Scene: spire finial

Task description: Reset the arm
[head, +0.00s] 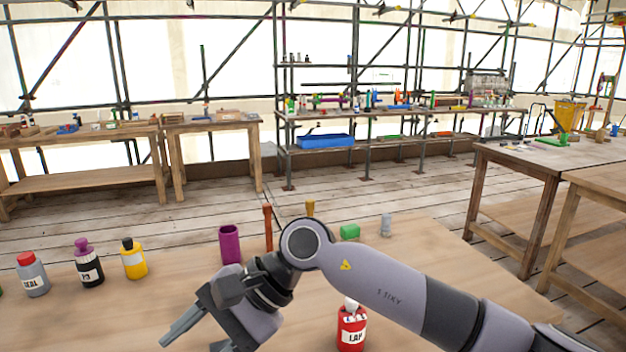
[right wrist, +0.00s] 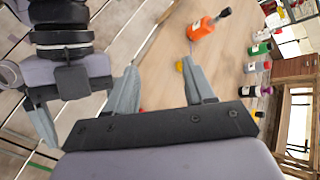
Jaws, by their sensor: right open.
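My right arm reaches in from the right in the head view, low across the front of the wooden worktable (head: 420,260). Its gripper (head: 200,335) points to the lower left and is cut by the bottom edge. In the right wrist view the two fingers of the right gripper (right wrist: 162,88) stand apart with nothing held between them. An orange bottle (right wrist: 202,30) with a dark cap lies in view beyond the fingertips.
A red bottle (head: 352,328) stands just below my right forearm. A purple cup (head: 230,244), yellow bottle (head: 133,260), black bottle (head: 88,262) and grey bottle (head: 32,275) stand to the left. A green block (head: 350,231) lies behind the arm. The table's right part is clear.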

